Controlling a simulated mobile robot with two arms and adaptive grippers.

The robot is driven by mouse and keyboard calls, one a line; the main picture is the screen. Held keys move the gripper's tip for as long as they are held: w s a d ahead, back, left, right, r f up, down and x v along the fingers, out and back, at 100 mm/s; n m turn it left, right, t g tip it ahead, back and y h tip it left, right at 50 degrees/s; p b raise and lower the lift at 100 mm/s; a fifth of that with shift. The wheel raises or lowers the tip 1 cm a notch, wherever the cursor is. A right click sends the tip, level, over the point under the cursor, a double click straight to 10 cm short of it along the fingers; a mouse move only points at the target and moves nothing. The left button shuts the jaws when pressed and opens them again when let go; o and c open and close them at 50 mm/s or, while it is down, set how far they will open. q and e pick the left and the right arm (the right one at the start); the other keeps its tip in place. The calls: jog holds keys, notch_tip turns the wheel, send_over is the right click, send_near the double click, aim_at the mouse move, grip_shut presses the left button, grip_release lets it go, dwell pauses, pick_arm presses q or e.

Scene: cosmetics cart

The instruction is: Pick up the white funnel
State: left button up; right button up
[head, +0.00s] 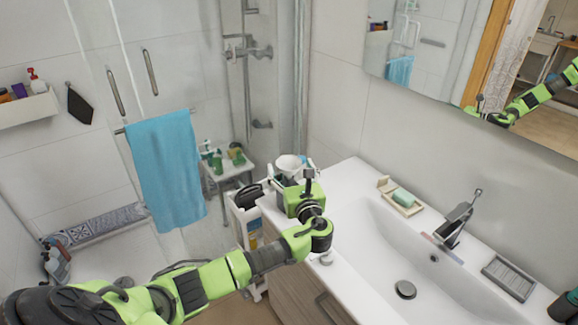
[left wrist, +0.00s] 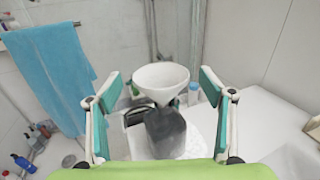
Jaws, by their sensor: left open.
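The white funnel (head: 288,163) is wide-mouthed and shows at the cart, just beyond my left gripper (head: 291,177). In the left wrist view the white funnel (left wrist: 160,76) is upright with its bowl up, between the two fingers of my left gripper (left wrist: 161,88). Clear gaps show on both sides, so the fingers appear apart from it and empty. My right gripper is not in view.
The white cart (head: 240,222) stands left of the washbasin counter (head: 352,178), with a dark item (head: 249,196) on it. A soap dish (head: 399,200) and a faucet (head: 457,220) are to the right. A blue towel (head: 166,170) hangs left.

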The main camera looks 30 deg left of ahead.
pick_arm(q)
jog(key=shift+x, duration=0.9)
jog(key=shift+d, duration=0.1)
jog(key=c, duration=1)
jog(key=shift+r, duration=0.55)
jog(key=s+d+r+b, duration=0.1)
jog(key=s+r, duration=0.3)
jog(key=s+d+r+b, duration=0.1)
jog(key=s+r, duration=0.3)
jog(key=s, duration=0.1)
jog(key=s+d+r+b, duration=0.1)
jog(key=s+r, duration=0.2)
jog(key=s, duration=0.1)
jog(key=shift+s+d+r, duration=0.25)
jog(key=shift+s+r, duration=0.05)
jog(key=shift+r, duration=0.1)
